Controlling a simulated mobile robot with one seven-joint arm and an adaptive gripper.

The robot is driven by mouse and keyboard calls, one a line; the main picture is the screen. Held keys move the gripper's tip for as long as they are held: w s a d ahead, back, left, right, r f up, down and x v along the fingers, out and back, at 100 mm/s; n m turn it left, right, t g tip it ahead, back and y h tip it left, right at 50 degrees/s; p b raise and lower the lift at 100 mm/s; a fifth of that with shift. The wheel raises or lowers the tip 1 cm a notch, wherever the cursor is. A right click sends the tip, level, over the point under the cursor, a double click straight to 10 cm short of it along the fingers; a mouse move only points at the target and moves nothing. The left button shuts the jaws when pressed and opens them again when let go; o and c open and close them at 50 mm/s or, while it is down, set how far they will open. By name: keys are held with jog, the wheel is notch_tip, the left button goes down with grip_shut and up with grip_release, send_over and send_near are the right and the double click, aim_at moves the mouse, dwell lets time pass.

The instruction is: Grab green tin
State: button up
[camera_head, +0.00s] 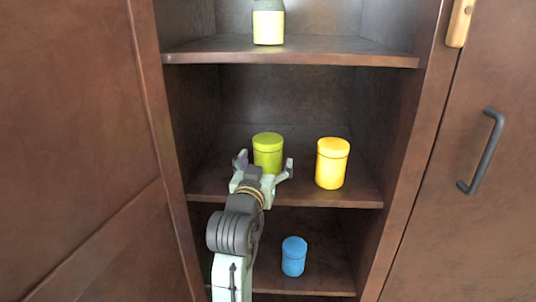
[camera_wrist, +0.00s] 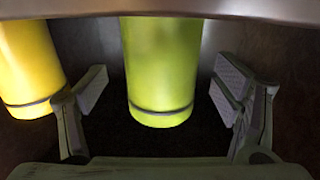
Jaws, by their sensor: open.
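The green tin (camera_head: 267,150) is an upright lidded cylinder on the middle shelf of an open cupboard. My gripper (camera_head: 263,162) is in front of it with its two fingers spread to either side. In the wrist view the green tin (camera_wrist: 160,70) stands between the spread fingers of my gripper (camera_wrist: 162,92), with a gap on each side. The fingers do not touch the tin. The tin's lower front in the head view is partly hidden by my gripper.
A yellow tin (camera_head: 332,163) stands to the right on the same shelf; in the wrist view it (camera_wrist: 28,65) is at the left, close to one finger. A blue tin (camera_head: 294,256) is on the shelf below, and a pale-labelled jar (camera_head: 268,24) above. Cupboard sides flank the shelf (camera_head: 357,196).

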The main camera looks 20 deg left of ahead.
jog(key=shift+w+a, duration=0.2)
jog(key=shift+w, duration=1.3)
jog(key=shift+c, duration=0.3)
jog(key=c, duration=1.5)
